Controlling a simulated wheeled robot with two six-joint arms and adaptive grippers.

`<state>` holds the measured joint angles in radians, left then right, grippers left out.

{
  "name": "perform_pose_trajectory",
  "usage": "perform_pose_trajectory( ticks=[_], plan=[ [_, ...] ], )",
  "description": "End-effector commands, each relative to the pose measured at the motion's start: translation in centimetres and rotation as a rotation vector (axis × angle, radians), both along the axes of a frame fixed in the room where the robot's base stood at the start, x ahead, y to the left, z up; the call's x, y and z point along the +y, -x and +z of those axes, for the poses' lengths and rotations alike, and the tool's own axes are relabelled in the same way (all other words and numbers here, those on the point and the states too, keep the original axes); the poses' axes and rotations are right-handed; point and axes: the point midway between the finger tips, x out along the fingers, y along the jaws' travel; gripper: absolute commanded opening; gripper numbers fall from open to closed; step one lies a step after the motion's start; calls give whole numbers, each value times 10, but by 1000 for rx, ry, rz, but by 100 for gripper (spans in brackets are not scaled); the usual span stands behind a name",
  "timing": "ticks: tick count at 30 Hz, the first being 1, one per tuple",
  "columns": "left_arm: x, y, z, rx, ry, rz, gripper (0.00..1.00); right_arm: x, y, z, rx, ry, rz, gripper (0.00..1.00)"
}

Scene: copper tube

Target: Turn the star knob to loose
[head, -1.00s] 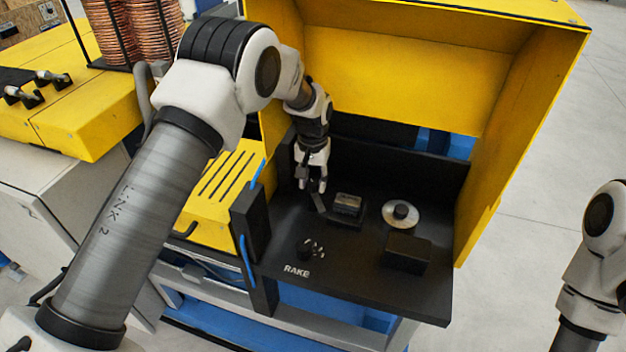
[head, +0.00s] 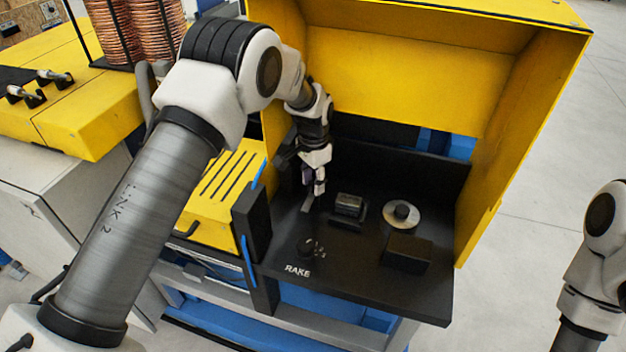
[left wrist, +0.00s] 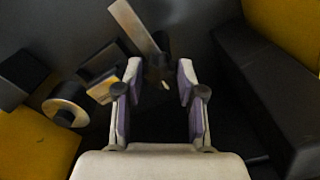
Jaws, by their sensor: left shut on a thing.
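The star knob (left wrist: 157,72) shows in the left wrist view as a small dark shape with a pale mark, between the two fingers of my left gripper (left wrist: 158,82). The fingers stand on either side of it, and its lobes and setting are too dark to read. In the head view my left gripper (head: 315,188) points down at the back left of the black panel and hides the knob. A grey flat bar (head: 307,204) sticks out below the fingers; it also shows in the left wrist view (left wrist: 135,27). My right gripper is out of view.
The black panel (head: 350,280) carries a dial (head: 307,247) by the RAKE label, a small block (head: 348,206), a round knob on a pale disc (head: 402,213) and a black box (head: 408,252). Yellow hood walls (head: 400,75) enclose the back and right.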

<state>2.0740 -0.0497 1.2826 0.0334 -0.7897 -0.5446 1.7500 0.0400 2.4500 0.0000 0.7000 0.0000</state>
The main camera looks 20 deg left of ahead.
Motion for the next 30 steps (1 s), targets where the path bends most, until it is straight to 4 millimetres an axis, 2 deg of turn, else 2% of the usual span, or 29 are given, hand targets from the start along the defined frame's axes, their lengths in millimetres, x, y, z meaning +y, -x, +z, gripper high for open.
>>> perform_pose_trajectory(
  ticks=[1,12,13,14,15,25,30],
  plan=[
    [-1,3,-5,11,0,-5,0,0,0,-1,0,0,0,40],
    [-1,4,-6,12,1,-8,0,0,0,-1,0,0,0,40],
    [-1,4,-6,12,1,-8,49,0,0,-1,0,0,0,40],
    [-1,4,-6,12,1,-8,60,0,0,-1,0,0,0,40],
    [-1,3,-5,11,0,-7,64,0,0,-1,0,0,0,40],
    [0,1,-2,4,0,8,64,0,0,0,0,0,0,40],
    [0,1,-2,2,0,163,64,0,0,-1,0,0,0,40]
  ],
)
